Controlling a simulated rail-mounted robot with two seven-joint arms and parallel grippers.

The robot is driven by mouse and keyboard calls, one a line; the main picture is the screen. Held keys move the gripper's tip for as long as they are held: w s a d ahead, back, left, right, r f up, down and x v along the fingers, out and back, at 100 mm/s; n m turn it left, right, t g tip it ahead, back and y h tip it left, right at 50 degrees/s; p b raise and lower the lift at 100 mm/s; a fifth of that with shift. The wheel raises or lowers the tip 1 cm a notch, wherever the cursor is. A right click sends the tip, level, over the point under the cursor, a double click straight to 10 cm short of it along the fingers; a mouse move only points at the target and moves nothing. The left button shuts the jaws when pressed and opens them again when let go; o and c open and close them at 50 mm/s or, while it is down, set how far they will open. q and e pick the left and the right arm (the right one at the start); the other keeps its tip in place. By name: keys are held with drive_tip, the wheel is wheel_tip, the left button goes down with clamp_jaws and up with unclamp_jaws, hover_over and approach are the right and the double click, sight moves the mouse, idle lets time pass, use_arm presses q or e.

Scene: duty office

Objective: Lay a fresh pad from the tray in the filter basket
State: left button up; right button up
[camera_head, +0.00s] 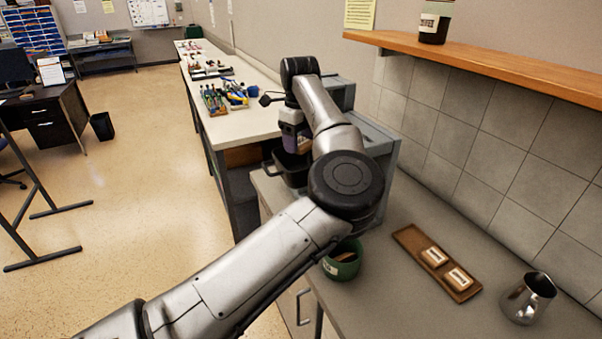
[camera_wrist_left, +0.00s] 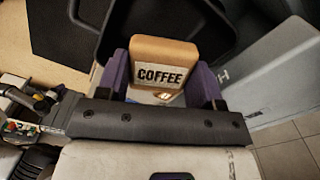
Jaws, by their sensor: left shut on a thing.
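My left gripper (camera_wrist_left: 163,82) is shut on a tan pad (camera_wrist_left: 163,54) labelled COFFEE, held between its purple fingers. In the head view the left gripper (camera_head: 292,140) is at the grey machine, over a dark basket-like container (camera_head: 286,176), and the arm partly hides it. In the left wrist view the black container (camera_wrist_left: 228,42), which looks like the filter basket, lies behind and around the pad. I cannot tell whether the pad touches it. The wooden tray (camera_head: 409,237) on the counter holds two pads (camera_head: 434,256) (camera_head: 459,279). My right gripper is not in view.
A green bowl (camera_head: 343,268) with something brown inside stands near the counter's front edge, beside my arm. A steel jug (camera_head: 528,298) stands right of the tray. The grey machine (camera_head: 378,139) is against the tiled wall. A wooden shelf (camera_head: 490,58) holds a jar (camera_head: 434,22).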

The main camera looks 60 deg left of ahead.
use_arm(q)
drive_tip(key=shift+w+f, duration=0.2)
drive_tip(key=shift+f, duration=0.3)
wheel_tip(320, 180, down, 4)
drive_tip(key=shift+f+b, duration=0.1)
drive_tip(key=shift+b, duration=0.3)
drive_tip(key=shift+f, duration=1.4)
drive_tip(key=shift+f+b, duration=0.2)
drive_tip(key=shift+b, duration=0.15)
drive_tip(key=o, duration=0.6)
